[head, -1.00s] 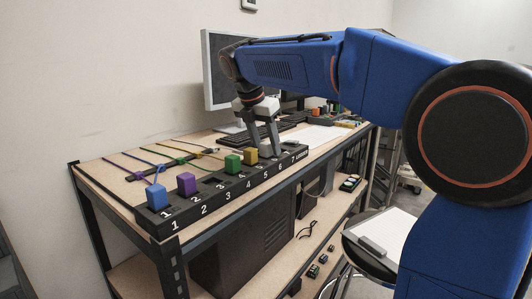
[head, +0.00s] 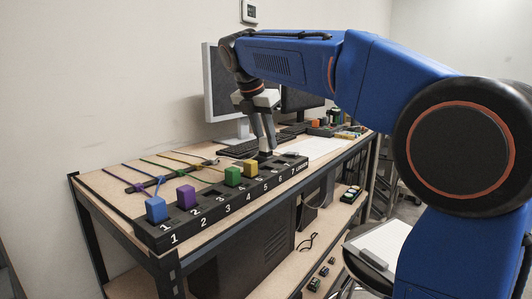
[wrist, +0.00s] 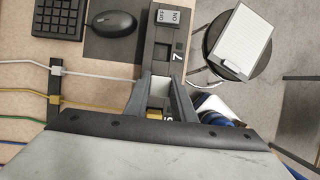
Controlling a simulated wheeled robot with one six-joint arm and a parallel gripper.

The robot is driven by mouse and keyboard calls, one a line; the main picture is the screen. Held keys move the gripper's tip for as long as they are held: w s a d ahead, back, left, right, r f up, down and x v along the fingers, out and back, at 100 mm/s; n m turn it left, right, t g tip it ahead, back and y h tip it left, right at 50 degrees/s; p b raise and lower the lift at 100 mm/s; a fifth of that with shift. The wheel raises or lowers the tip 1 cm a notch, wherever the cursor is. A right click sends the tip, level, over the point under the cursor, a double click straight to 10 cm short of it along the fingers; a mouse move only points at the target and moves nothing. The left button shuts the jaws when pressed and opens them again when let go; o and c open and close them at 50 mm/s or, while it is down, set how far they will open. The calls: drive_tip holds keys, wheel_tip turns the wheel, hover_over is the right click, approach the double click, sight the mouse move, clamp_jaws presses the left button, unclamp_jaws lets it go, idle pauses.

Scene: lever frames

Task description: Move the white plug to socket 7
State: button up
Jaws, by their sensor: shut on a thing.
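My gripper (head: 267,146) points down over the far part of the black socket strip (head: 203,208). In the wrist view its fingers (wrist: 162,92) are closed around a pale block, the white plug (wrist: 160,87). A white cable (wrist: 95,74) runs to it from the left. In the head view the fingers hide most of the plug, so I cannot tell whether it is seated or lifted. Socket 7 (wrist: 162,56), marked with a white 7, looks empty just beyond the fingers.
The yellow plug (head: 249,168), green plug (head: 233,176), purple plug (head: 186,196) and blue plug (head: 156,209) stand along the strip. A grey labelled block (wrist: 167,17) sits past socket 7. A keyboard (wrist: 58,18) and mouse (wrist: 113,23) lie to the left.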

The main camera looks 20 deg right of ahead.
wheel_tip(320, 180, up, 4)
drive_tip(key=shift+f, duration=0.1)
drive_tip(key=shift+w+d+r, duration=0.2)
drive_tip(key=shift+d, duration=0.1)
drive_tip(key=shift+w+d+f, duration=0.6)
drive_tip(key=shift+d+f, duration=0.25)
drive_tip(key=shift+f, duration=0.45)
drive_tip(key=shift+w+d+f, duration=0.65)
drive_tip(key=shift+d+f, duration=0.2)
drive_tip(key=shift+f, duration=0.4)
drive_tip(key=shift+w+d+f, duration=0.6)
drive_tip(key=shift+d+f, duration=0.25)
drive_tip(key=shift+f, duration=0.45)
drive_tip(key=shift+f, duration=0.85)
drive_tip(key=o, duration=1.5)
drive_tip(key=shift+r, duration=0.1)
drive_tip(key=shift+r, duration=3.4)
